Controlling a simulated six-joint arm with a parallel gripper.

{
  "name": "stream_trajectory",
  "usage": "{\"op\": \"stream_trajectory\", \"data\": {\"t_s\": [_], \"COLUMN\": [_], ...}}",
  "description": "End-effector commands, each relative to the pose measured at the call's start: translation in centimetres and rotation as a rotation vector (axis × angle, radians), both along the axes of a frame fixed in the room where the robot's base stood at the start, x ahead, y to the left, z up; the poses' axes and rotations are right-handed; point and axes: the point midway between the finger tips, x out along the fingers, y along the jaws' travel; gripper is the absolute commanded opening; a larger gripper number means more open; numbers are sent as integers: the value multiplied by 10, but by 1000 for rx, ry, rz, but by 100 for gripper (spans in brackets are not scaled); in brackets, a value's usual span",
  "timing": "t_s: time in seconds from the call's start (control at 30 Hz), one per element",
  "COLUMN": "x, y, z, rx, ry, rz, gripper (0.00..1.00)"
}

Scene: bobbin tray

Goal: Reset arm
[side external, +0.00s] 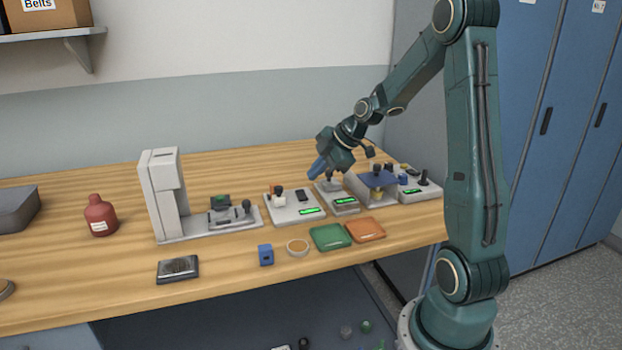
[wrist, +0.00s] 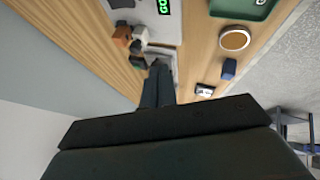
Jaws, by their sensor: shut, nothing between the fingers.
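My green arm reaches from the right over the wooden bench. In the side external view my gripper (side external: 318,170) hangs above the bench, near the small grey devices and apart from them. Its blue-grey fingers point down and to the left. In the wrist view the two fingers (wrist: 158,80) lie together. They are shut with nothing seen between them.
Below stand a device with a green display (side external: 345,203), another device (side external: 295,208) and a tall grey press (side external: 165,195). A green tray (side external: 330,237), an orange tray (side external: 365,229), a round dish (side external: 298,247) and a blue block (side external: 265,254) lie in front. A red bottle (side external: 100,215) stands left.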

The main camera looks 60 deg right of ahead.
Motion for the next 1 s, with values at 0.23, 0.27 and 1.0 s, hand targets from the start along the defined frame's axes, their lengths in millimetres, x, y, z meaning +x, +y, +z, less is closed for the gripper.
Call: {"op": "stream_trajectory", "data": {"t_s": [0.23,0.27,1.0], "x": [-1,-1,-23], "y": [0,0,98], "z": [1,1,52], "rx": [1,1,81], "ry": [0,1,113], "rz": [-1,0,-159], "gripper": [0,0,0]}}
